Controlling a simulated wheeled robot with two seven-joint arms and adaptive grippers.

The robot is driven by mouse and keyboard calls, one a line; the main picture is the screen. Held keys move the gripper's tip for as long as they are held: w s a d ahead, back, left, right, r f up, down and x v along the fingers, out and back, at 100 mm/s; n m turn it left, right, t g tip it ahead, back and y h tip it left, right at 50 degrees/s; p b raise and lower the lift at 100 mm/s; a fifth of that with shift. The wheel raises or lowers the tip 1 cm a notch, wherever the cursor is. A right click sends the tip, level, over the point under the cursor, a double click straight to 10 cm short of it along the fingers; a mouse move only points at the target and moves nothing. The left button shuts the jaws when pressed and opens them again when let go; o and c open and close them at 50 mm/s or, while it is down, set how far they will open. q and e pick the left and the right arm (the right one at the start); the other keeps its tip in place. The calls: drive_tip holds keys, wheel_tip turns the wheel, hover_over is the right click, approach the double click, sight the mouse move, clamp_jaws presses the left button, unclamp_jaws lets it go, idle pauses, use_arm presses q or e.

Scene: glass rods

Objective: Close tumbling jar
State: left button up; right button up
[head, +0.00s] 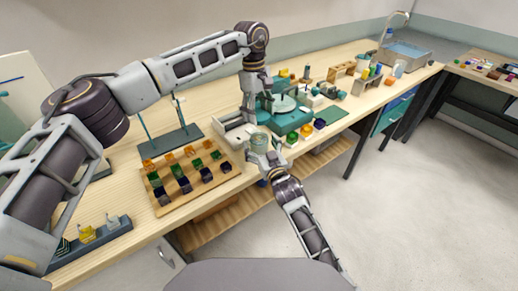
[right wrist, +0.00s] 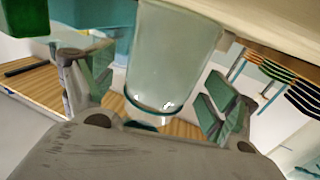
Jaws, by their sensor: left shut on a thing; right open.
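The jar (head: 259,141) is a greenish see-through cylinder at the front edge of the bench. In the right wrist view the jar (right wrist: 172,52) stands large between my fingers, with a teal ring around its nearer end. My right gripper (head: 264,158) reaches up from below; in its wrist view the right gripper (right wrist: 155,88) is open, fingers on either side of the jar with visible gaps. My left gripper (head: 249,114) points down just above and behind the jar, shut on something. What it holds is hidden, and I cannot see a separate lid clearly.
A teal machine with a round pale top (head: 284,104) stands right behind the jar. A wooden board (head: 221,183) with several coloured blocks lies to the left. The floor in front is clear.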

drive_tip(key=shift+w+a, duration=0.2)
drive_tip(key=shift+w, duration=0.35)
drive_tip(key=shift+c, duration=0.3)
drive_tip(key=c, duration=1.5)
use_arm(q)
drive_tip(key=shift+f, duration=2.45)
drive_tip(key=shift+f, duration=0.15)
drive_tip(key=shift+f, duration=0.75)
drive_tip(key=shift+f, duration=0.6)
